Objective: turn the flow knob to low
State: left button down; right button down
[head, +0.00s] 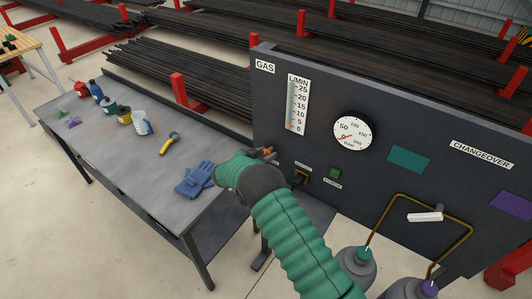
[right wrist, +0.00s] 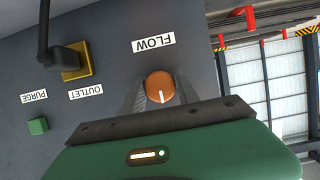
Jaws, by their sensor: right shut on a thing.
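The orange flow knob (right wrist: 160,85) sits on the dark panel beside the FLOW label (right wrist: 153,43) in the right wrist view, which shows the panel upside down. Its white mark points toward the bottom of that picture. My right gripper (right wrist: 160,92) is shut on the knob, one finger on each side. In the head view the knob (head: 267,151) is mostly hidden behind my green right gripper (head: 262,156). The L/MIN flow scale (head: 298,105) has a small orange marker near its bottom, close to 0. My left gripper is not in view.
The round pressure gauge (head: 352,130) is on the panel. The outlet fitting (right wrist: 76,62) and green purge button (right wrist: 38,126) are near the knob. A workbench (head: 110,140) holds bottles, a yellow-handled tool (head: 168,144) and blue gloves (head: 194,179). Gas cylinders (head: 355,268) stand at lower right.

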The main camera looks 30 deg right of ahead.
jog(key=shift+a+f, duration=0.1)
jog(key=shift+f, duration=0.1)
jog(key=c, duration=1.2)
grip_release()
jog(key=o, duration=0.3)
jog(key=shift+w, duration=0.15)
jog(key=shift+r, duration=0.1)
jog(key=b+v, duration=0.4)
jog(key=v, duration=1.2)
jog(key=shift+a+b, duration=0.35)
jog(key=shift+d, duration=0.1)
